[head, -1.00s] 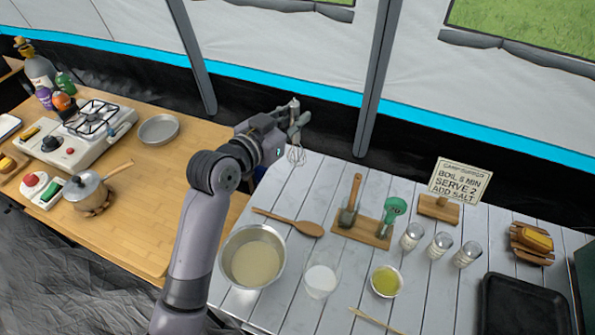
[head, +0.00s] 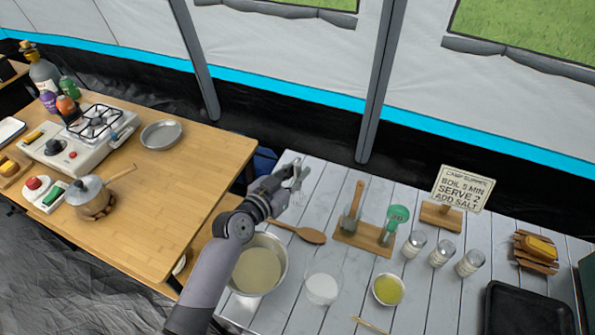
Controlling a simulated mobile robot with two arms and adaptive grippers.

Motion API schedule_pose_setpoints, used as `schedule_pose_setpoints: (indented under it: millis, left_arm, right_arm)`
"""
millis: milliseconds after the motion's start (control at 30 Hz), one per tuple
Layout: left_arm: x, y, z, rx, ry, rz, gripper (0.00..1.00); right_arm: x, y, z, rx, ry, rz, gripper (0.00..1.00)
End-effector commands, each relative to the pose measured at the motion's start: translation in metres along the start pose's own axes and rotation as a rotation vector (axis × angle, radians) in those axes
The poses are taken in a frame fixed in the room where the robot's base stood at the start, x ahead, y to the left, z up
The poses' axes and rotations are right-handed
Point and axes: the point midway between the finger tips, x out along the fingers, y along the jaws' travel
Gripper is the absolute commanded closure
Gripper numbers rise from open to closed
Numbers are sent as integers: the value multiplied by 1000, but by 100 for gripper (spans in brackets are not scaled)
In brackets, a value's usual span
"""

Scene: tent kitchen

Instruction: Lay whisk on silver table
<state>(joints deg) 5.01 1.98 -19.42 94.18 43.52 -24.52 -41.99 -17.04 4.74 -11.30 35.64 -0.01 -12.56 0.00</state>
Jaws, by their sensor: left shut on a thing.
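My left gripper (head: 290,179) is shut on the whisk (head: 297,185), over the back left part of the silver slatted table (head: 440,300). The whisk shows only as a small pale metal shape at the fingers; most of it is hidden by the gripper. I cannot tell whether it touches the table top. My right gripper is not in view.
Close by stand a metal bowl of batter (head: 262,290), a wooden spoon (head: 308,235) and a wooden tool rest (head: 366,237). Bare slats lie behind the spoon.

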Motion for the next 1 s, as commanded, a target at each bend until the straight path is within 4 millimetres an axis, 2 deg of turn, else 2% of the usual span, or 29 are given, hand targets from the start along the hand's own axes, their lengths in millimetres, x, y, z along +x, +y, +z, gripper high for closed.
schedule_pose_setpoints:
  millis: [267,300,567,933,1000]
  left_arm:
    - [1,0,3,0,1,0,100]
    - [1,0,2,0,1,0,82]
    - [0,0,2,-1,1,1,65]
    - [0,0,-3,-1,1,1,64]
    - [-6,0,0,0,0,1,64]
  right_arm:
    - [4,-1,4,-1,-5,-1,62]
    - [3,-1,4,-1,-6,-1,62]
    - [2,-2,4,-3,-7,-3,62]
    - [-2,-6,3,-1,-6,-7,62]
    - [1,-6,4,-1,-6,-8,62]
